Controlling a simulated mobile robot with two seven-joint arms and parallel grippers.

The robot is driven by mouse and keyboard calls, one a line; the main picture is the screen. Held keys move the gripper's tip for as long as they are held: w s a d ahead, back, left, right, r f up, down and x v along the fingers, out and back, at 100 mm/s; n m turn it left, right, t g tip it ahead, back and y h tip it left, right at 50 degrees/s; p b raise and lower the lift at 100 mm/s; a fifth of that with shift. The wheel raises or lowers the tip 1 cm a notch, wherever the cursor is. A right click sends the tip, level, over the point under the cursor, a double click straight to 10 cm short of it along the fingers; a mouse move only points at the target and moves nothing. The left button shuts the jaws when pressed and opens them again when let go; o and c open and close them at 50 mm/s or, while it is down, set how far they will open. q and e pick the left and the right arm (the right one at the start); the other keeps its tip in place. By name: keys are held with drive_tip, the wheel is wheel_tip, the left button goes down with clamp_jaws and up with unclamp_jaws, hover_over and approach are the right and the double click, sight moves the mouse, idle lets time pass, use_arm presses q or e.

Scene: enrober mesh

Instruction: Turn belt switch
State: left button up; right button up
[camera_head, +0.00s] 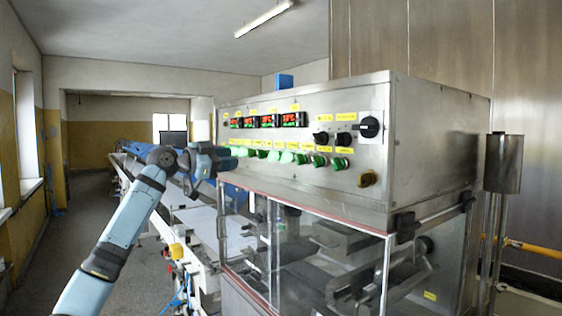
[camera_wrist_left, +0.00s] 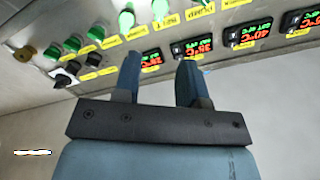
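The grey metal control panel (camera_head: 300,185) of the machine carries a row of green switches (camera_head: 288,157), with black rotary knobs (camera_head: 332,138) and a larger black knob (camera_head: 369,127) to their right. My left gripper (camera_head: 222,158) is at the panel's left end, in front of the green row. In the left wrist view it (camera_wrist_left: 160,60) is open and empty, fingers pointing towards the panel, with green switches (camera_wrist_left: 126,18) and displays beyond. Contact cannot be told. My right gripper is not in view.
Red and green number displays (camera_head: 267,121) sit above the switches. A yellowish-brown knob (camera_head: 367,179) is at the panel's lower right. Below is a clear guard with a red edge (camera_head: 300,209). The aisle at left is free.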

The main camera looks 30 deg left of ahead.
sight(269, 157)
use_arm(q)
drive_tip(key=p+x, duration=0.4)
drive_tip(key=x, duration=0.9)
drive_tip(key=shift+w+d+f, duration=0.1)
drive_tip(key=shift+w, duration=0.2)
drive_tip(key=shift+c, duration=0.4)
drive_tip(key=c, duration=0.6)
